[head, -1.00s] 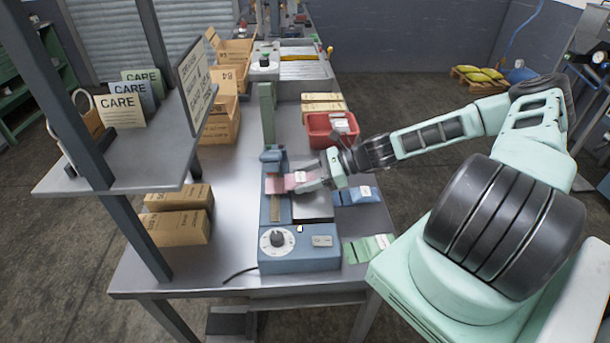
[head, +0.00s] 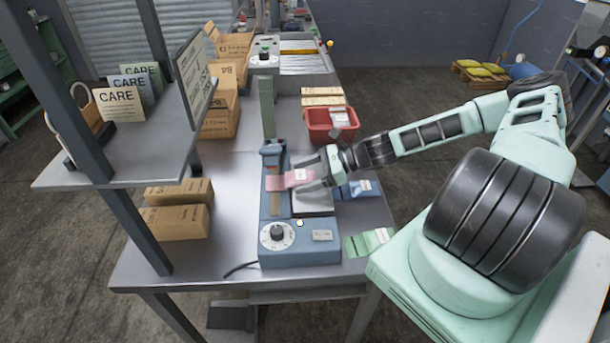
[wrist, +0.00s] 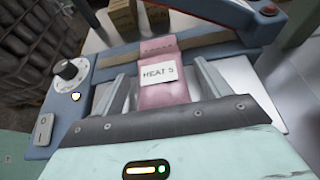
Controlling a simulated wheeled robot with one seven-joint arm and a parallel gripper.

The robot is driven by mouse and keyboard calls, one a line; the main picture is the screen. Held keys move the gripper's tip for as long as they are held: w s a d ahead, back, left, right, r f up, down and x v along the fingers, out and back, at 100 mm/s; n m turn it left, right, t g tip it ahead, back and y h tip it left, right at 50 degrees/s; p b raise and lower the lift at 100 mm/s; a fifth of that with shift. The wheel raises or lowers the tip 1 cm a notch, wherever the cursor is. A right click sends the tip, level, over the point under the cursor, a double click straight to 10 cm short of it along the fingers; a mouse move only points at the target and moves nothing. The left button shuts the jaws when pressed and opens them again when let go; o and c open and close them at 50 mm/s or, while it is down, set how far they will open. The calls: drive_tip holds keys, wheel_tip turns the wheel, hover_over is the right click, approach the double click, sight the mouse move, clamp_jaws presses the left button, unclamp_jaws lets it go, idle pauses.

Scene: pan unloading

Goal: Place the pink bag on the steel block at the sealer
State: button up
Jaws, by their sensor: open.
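The pink bag (head: 279,183), with a white label reading HEAT 5, lies over the blue sealer (head: 300,256). In the wrist view the pink bag (wrist: 160,50) reaches across the tan sealing strip. Its near part lies over the steel block (head: 314,204), which also shows in the wrist view (wrist: 265,98). My gripper (head: 304,177) is open, with one finger on each side of the bag. In the wrist view the fingers of my gripper (wrist: 162,84) stand apart from the bag's edges. The bag's near end is hidden behind the gripper body.
Blue bags (head: 360,189) and green bags (head: 368,242) lie right of the sealer. A red bin (head: 331,124) stands behind. Brown boxes (head: 178,220) sit on the left under a shelf (head: 120,172).

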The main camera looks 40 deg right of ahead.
drive_tip(key=shift+r, duration=0.4)
drive_tip(key=b+v, duration=0.4)
drive_tip(key=v, duration=0.8)
drive_tip(key=a+n+g, duration=0.2)
drive_tip(key=a, duration=0.1)
drive_tip(key=a+n+g, duration=0.2)
drive_tip(key=a, duration=0.2)
drive_tip(key=s+a+n+g, duration=0.1)
drive_tip(key=a+n+g, duration=0.1)
drive_tip(key=a+n, duration=0.1)
drive_tip(key=shift+a+f+h, duration=0.1)
drive_tip(key=shift+a+h, duration=0.25)
drive_tip(key=shift+h, duration=0.05)
drive_tip(key=s+a+n+g+h, duration=0.1)
drive_tip(key=a+n, duration=0.2)
drive_tip(key=s+a+r+n+g+h, duration=0.1)
drive_tip(key=a+n, duration=0.2)
drive_tip(key=s+a+r+n+g+h, duration=0.1)
drive_tip(key=s+a+n+g+h, duration=0.1)
drive_tip(key=a, duration=0.2)
drive_tip(key=shift+n, duration=0.4)
drive_tip(key=s+a+r+n+t+h, duration=0.2)
drive_tip(key=s+a+r+n+h, duration=0.3)
drive_tip(key=s+a+r+n, duration=0.5)
drive_tip(key=s+a+n, duration=0.3)
drive_tip(key=n, duration=0.3)
drive_tip(key=shift+r+n+t+h, duration=0.3)
drive_tip(key=shift+n+h, duration=0.1)
drive_tip(key=shift+s, duration=0.1)
